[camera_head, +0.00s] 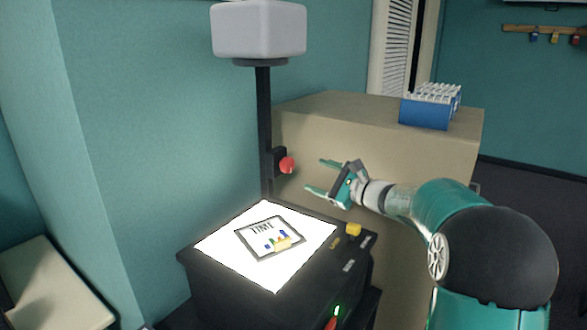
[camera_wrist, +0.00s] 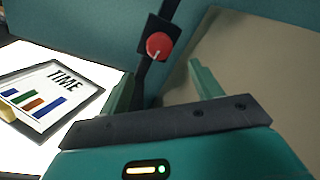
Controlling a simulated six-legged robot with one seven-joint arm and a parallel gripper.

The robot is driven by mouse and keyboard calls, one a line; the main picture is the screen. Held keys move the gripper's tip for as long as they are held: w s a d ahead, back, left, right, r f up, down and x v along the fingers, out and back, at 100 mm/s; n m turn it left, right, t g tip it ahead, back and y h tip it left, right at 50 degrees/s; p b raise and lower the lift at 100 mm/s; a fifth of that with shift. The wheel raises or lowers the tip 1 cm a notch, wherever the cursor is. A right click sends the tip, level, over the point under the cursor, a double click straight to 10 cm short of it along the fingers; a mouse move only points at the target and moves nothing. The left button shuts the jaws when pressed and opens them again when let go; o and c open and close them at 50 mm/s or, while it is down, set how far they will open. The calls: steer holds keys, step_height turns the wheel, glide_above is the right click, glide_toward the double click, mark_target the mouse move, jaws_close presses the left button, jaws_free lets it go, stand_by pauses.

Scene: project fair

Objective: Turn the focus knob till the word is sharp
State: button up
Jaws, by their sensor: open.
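The red focus knob (camera_head: 287,165) sits on a black block on the post of the overhead projector. In the wrist view the knob (camera_wrist: 159,45) shows a pale pointer line, facing me. My gripper (camera_head: 323,176) is open and empty, a little to the right of the knob and apart from it. In the wrist view its two fingers (camera_wrist: 160,85) stand apart, with the knob beyond them. A framed sheet (camera_head: 269,238) with the word TIME (camera_wrist: 64,80) and coloured bars lies on the lit stage (camera_head: 222,245). No projected word is in view.
The grey projector head (camera_head: 258,30) tops the post (camera_head: 263,120). A beige cabinet (camera_head: 350,118) stands close behind my gripper, with a blue rack (camera_head: 427,112) on top. A yellow piece (camera_head: 353,229) sits at the stage's right edge. A pale table (camera_head: 50,290) is at lower left.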

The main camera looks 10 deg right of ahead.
mark_target(291, 166)
steer(key=x, duration=0.9)
steer(key=shift+w+a, duration=0.15)
steer(key=shift+w, duration=0.05)
steer(key=c, duration=1)
